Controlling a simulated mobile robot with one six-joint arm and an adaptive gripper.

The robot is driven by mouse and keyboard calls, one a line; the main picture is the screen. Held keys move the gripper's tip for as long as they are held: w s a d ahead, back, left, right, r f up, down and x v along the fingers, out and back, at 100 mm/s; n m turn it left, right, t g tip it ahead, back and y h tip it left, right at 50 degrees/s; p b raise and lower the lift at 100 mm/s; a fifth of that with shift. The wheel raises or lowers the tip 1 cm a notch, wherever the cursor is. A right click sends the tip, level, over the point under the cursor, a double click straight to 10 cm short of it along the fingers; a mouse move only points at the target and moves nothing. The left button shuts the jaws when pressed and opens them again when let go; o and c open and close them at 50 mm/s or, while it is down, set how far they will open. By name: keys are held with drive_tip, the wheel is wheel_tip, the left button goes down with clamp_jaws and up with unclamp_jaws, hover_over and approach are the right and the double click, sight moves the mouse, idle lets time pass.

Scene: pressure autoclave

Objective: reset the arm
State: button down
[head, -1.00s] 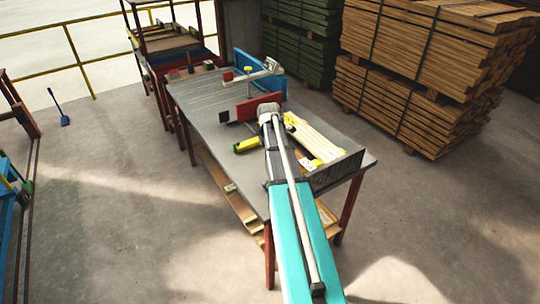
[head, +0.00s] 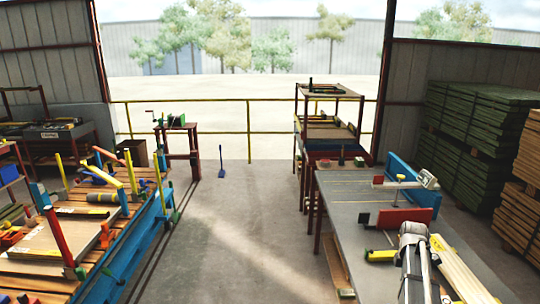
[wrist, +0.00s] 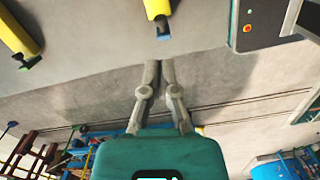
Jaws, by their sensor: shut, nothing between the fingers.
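My gripper (wrist: 158,68) shows in the wrist view with its two grey fingers together and nothing between them. It hangs near the edge of a grey tabletop, apart from the yellow things on it. In the head view only my grey arm shows at the lower right, over the grey table (head: 345,215); the fingers cannot be made out there.
A cluttered blue-framed workbench (head: 130,255) stands left. The concrete aisle (head: 235,230) between is clear.

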drive_tip(key=s+a+m, duration=0.4)
drive_tip(key=a+m, duration=0.1)
drive_tip(key=a, duration=0.5)
drive_tip(key=s+a+m, duration=0.4)
drive_tip(key=a+m, duration=0.1)
drive_tip(key=a, duration=0.5)
drive_tip(key=s+a+m, duration=0.4)
drive_tip(key=a+m, duration=0.1)
drive_tip(key=a, duration=0.5)
drive_tip(key=shift+s+a, duration=0.3)
drive_tip(key=shift+a, duration=0.1)
